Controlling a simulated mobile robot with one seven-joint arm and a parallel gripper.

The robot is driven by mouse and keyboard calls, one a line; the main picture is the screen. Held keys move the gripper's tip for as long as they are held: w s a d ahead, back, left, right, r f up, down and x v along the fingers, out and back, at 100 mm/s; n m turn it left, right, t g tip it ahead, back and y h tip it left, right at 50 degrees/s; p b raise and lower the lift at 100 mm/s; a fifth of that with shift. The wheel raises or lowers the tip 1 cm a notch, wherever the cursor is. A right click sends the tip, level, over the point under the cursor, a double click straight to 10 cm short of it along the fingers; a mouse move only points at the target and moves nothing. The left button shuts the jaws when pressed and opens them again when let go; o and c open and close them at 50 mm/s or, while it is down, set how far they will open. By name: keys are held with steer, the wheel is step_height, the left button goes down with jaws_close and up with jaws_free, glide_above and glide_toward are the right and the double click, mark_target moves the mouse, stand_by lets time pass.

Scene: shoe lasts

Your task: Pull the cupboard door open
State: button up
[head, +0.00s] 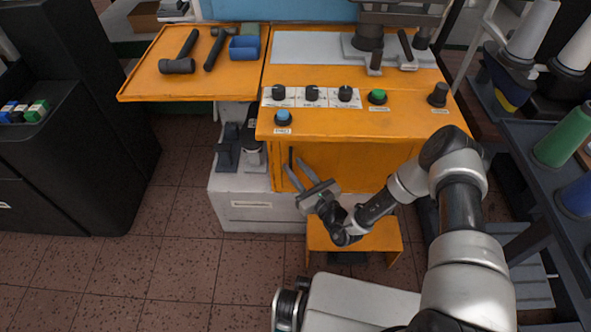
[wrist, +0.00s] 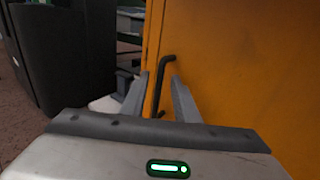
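The cupboard door (head: 345,166) is the orange front panel below the control bench. It looks shut. It also fills the right side of the wrist view (wrist: 245,70). Its dark bar handle (wrist: 166,72) stands upright near the door's left edge. In the wrist view the handle shows between the two fingers. My gripper (head: 302,172) is in front of the door's left side, with its fingers apart. In the wrist view the gripper (wrist: 160,98) is open, with a gap between each finger and the handle. I cannot tell how deep the handle sits between the fingers.
An orange step (head: 376,236) stands on the floor below the door. A pale base block (head: 240,209) is left of the door. A dark rack with spools (head: 543,180) stands at the right. The tiled floor (head: 165,240) at the left is clear.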

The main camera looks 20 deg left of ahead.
steer(key=shift+w+a, duration=0.1)
jaws_close()
